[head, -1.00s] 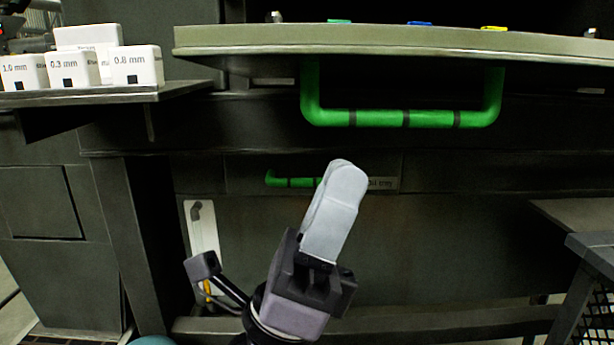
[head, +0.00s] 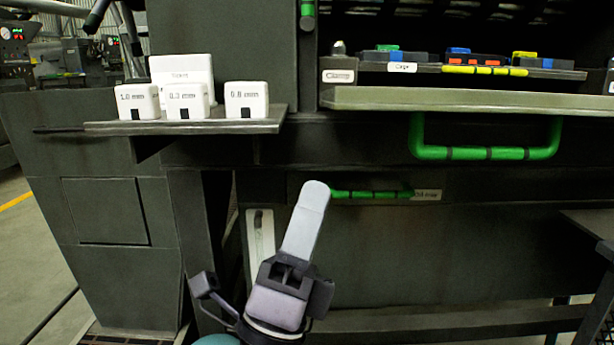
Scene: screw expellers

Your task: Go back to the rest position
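My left gripper (head: 314,188) shows in the lower middle of the head view, with pale grey fingers pointing up. The fingers overlap from this side, so I cannot tell whether they are open or shut. Nothing is seen held in it. It appears in front of the dark machine front, just left of the lower green handle (head: 372,194). My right gripper is not in view.
A shelf (head: 270,122) at left carries white boxes, including one marked 0.8 (head: 246,99). A ledge (head: 470,101) with a large green handle (head: 487,153) juts out at right. A dark table or frame (head: 590,222) stands at the right edge. Floor shows at left.

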